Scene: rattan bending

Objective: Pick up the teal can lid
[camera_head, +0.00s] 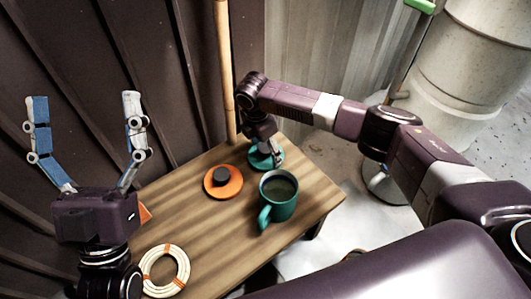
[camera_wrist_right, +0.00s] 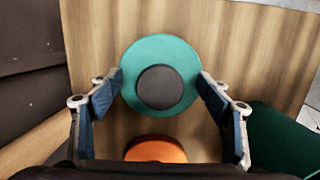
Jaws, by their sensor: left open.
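The teal can lid (camera_head: 257,163) lies flat on the wooden table near its back edge. It shows as a teal disc with a dark round knob in the right wrist view (camera_wrist_right: 150,52). My right gripper (camera_wrist_right: 161,82) is open above the lid, with one finger by each side of the disc. I cannot tell whether the fingertips touch the rim. In the head view the right gripper (camera_head: 270,155) partly hides the lid. My left gripper (camera_head: 86,98) is open and empty, raised at the left with its fingers pointing up.
An orange lid (camera_head: 210,190) with a dark knob lies left of the teal lid on the table (camera_head: 215,236). A teal mug (camera_head: 283,206) stands close in front. A cream ring coil (camera_head: 180,275) lies at the front left. A bamboo pole (camera_head: 225,90) stands behind.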

